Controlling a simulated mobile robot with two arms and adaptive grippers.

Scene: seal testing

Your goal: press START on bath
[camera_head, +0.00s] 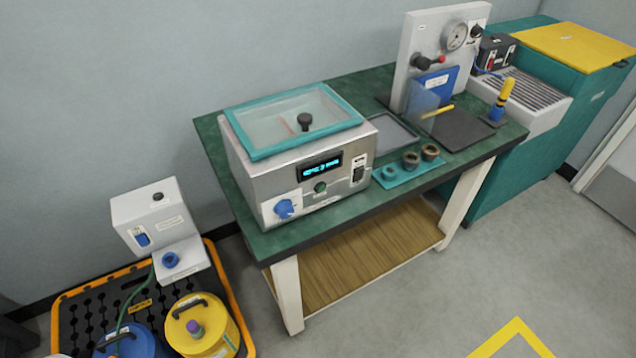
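The bath (300,160) is a silver box with a teal-framed clear lid, standing on the left part of the green-topped table. The lid is down and has a black knob (305,121). Its front panel holds a lit blue display (321,169), a small green button (320,187), a blue knob (284,209) at lower left and a black switch (359,168) at right. Any START lettering is too small to read. Neither of my grippers is in view.
The green table (240,236) also carries a teal tray with several small round parts (411,161) and an upright gauge panel (432,50). A white dispenser (158,228) and yellow drum (203,327) stand at left. Floor before the table is clear.

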